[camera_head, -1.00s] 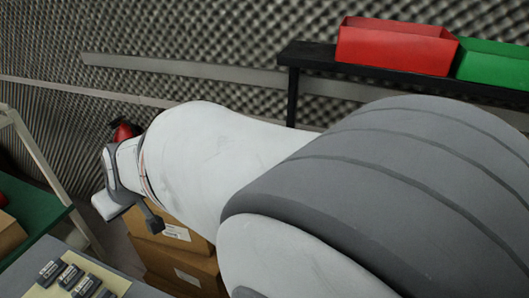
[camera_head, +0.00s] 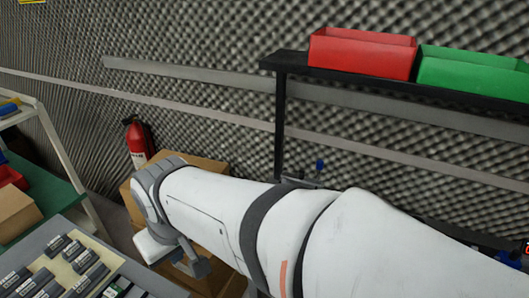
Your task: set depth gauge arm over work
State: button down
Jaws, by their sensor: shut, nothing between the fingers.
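My gripper (camera_head: 190,266) hangs at the end of my white and grey arm at lower left, small and partly hidden by my wrist. It looks shut and empty, near the far edge of the grey bench top. I cannot make out a depth gauge arm or a work piece for certain. A blue part (camera_head: 510,259) with a red-lit display (camera_head: 526,247) beside it is cut off by the right edge. My arm covers much of the lower middle.
Dark labelled blocks (camera_head: 42,280) lie on a pale mat on the grey bench, lower left. Cardboard boxes (camera_head: 207,168) and a red extinguisher (camera_head: 136,142) stand behind. A black shelf (camera_head: 290,62) carries a red bin (camera_head: 362,53) and a green bin (camera_head: 475,72). A green-topped table stands left.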

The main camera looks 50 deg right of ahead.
aim_at(301, 177)
jog(key=z, duration=2.7)
jog(key=k, duration=0.7)
jog(key=u, duration=0.85)
jog(key=i, duration=1)
